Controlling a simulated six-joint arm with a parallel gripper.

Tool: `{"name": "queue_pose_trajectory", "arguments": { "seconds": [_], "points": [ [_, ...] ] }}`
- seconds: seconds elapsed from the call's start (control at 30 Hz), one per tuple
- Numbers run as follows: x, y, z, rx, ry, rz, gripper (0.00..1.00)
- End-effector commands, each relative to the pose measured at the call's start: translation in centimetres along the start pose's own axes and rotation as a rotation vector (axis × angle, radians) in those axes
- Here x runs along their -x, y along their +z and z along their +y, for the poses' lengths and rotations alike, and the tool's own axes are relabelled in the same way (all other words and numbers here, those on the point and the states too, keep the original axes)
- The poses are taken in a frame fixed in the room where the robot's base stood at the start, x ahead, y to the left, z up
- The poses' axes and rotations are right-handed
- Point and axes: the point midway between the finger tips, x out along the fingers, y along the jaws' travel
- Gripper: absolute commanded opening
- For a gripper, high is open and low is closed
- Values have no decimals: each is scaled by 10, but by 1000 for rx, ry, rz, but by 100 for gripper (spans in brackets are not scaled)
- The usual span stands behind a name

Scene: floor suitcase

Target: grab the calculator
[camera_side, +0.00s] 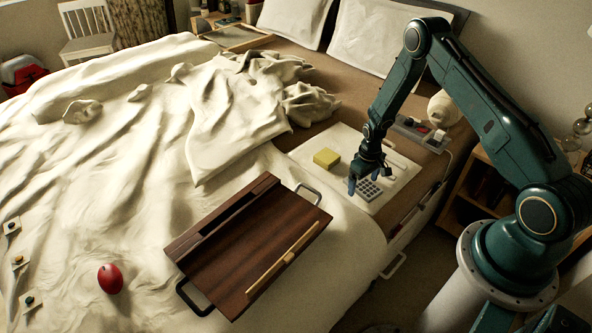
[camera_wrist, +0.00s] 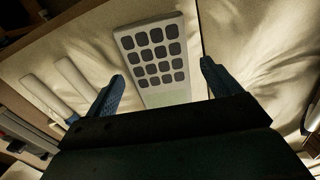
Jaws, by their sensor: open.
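The calculator (camera_side: 369,190) is a pale slab with several dark square keys. It lies on a cream cloth-like panel (camera_side: 312,143) at the near side of the bed. In the wrist view the calculator (camera_wrist: 155,52) lies keys up, ahead of and partly between my two blue fingertips. My gripper (camera_side: 367,178) is right over it in the side view, pointing down. My gripper (camera_wrist: 162,82) is open, one finger on each side of the calculator, with gaps on both sides. The calculator's near end is hidden behind the gripper body. I cannot tell how high the fingertips are above it.
A yellow block (camera_side: 326,158) sits just left of my gripper. White bars (camera_wrist: 58,85) lie left of the calculator in the wrist view. A dark wooden tray (camera_side: 225,250) with metal handles stands nearer, and a red object (camera_side: 110,279) lies on the bedding. A grey box (camera_side: 420,131) is behind.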

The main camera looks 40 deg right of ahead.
Motion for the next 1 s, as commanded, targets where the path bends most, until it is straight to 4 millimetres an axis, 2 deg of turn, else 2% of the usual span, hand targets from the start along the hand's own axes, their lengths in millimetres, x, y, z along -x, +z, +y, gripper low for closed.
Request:
{"name": "queue_pose_trajectory", "arguments": {
  "seconds": [0.37,0.6,1.0],
  "points": [
    [0,0,0,0,0,0,87],
    [0,0,0,0,0,0,40],
    [3,0,0,0,0,0,39]
  ]
}}
